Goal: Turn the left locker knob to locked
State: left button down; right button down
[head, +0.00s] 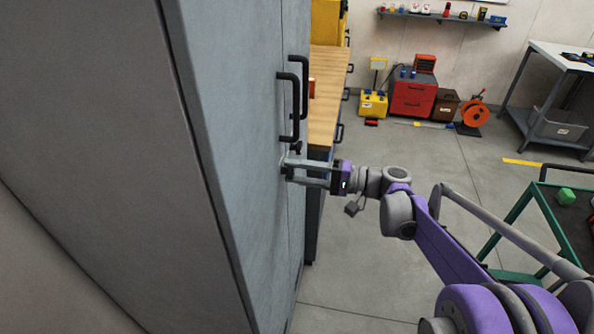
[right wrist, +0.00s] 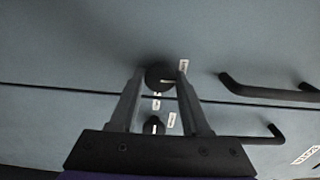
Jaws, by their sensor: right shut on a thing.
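The grey locker (head: 245,130) fills the left of the head view, its front seen at a steep angle. My right gripper (head: 284,170) reaches its front from the right, just below the door handles. In the right wrist view its fingertips (right wrist: 159,78) are closed on both sides of a dark round knob (right wrist: 158,72), the left one. Small white labels (right wrist: 184,65) are too small to read. My left gripper is out of view.
Two black bar handles (head: 291,105) stick out above the knobs. A wooden-topped bench (head: 325,90) stands just beyond the locker. A green-framed cart (head: 515,220) is at the right. The grey floor (head: 400,150) between is mostly clear.

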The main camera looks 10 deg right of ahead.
dwell(0.3)
jog(key=shift+c, duration=2.1)
grip_release()
jog(key=v, duration=1.1)
jog(key=shift+b, duration=0.45)
